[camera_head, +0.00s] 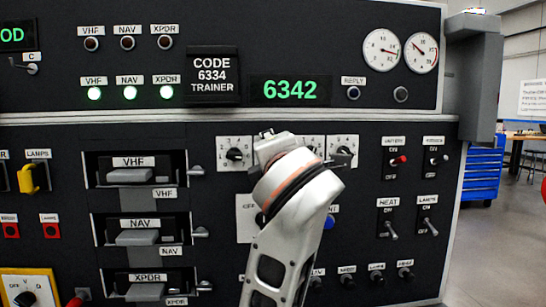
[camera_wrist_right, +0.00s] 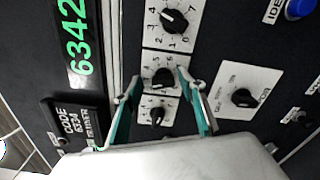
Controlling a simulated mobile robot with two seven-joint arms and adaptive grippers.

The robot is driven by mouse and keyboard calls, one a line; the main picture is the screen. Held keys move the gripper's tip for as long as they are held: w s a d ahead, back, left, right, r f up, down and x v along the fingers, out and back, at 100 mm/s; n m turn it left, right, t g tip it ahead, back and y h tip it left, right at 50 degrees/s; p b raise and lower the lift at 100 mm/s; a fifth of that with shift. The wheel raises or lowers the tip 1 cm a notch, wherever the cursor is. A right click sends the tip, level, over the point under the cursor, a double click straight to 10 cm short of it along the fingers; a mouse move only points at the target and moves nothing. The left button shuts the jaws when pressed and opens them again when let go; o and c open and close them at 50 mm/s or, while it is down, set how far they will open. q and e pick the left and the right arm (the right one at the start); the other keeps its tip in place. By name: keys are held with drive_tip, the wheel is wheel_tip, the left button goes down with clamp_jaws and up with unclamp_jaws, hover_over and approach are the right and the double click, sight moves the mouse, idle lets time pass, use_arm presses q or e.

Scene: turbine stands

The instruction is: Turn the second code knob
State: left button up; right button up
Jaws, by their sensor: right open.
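The second code knob (camera_wrist_right: 163,77) is a black pointer knob on a white numbered plate. In the right wrist view it sits between the fingertips of my right gripper (camera_wrist_right: 157,80), which is open with teal-lined fingers on either side. I cannot tell whether they touch it. In the head view my right wrist hides this knob. The first code knob (camera_head: 235,154) shows left of my wrist; the fourth (camera_head: 343,156) shows partly at the right. The third knob (camera_wrist_right: 174,20) is clear above the fingers in the wrist view. The green display (camera_head: 290,90) reads 6342. My left gripper is out of view.
A plate (camera_head: 212,75) reads CODE 6334 TRAINER. A function knob (camera_wrist_right: 243,97) and a blue button (camera_wrist_right: 300,8) lie near the right gripper. Module handles (camera_head: 130,176) and toggle levers (camera_head: 391,230) stick out from the panel.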

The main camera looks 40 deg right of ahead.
sight(271, 105)
drive_tip(key=o, duration=0.5)
drive_tip(key=r, duration=0.7)
drive_tip(key=shift+d, duration=0.2)
drive_tip(key=shift+c, duration=0.2)
drive_tip(key=shift+s+a+r, duration=0.15)
drive_tip(key=shift+a+r, duration=0.1)
drive_tip(key=shift+r, duration=0.35)
drive_tip(key=shift+s+a+r, duration=0.15)
drive_tip(key=shift+a+r, duration=0.05)
drive_tip(key=shift+r, duration=0.4)
drive_tip(key=c, duration=0.5)
drive_tip(key=shift+o, duration=0.2)
drive_tip(key=shift+w+d, duration=0.25)
drive_tip(key=shift+w, duration=0.1)
drive_tip(key=shift+s+r, duration=0.1)
drive_tip(key=shift+a, duration=0.1)
